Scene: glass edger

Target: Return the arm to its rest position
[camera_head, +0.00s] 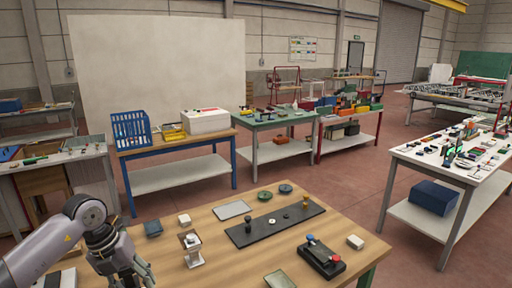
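My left arm comes in from the lower left, and its gripper (139,272) hangs down over the left front part of the wooden table (222,262). The fingers point downward and are small and partly cut by the bottom edge, so I cannot tell if they are open or shut. No object is visible in them. My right arm and gripper are not in view.
On the table are a dark board (275,222) with small parts, a black device (320,258) with red and blue knobs, a small white stand (192,250), a grey plate (233,210) and white blocks. Other benches stand behind, with open floor (345,180) between.

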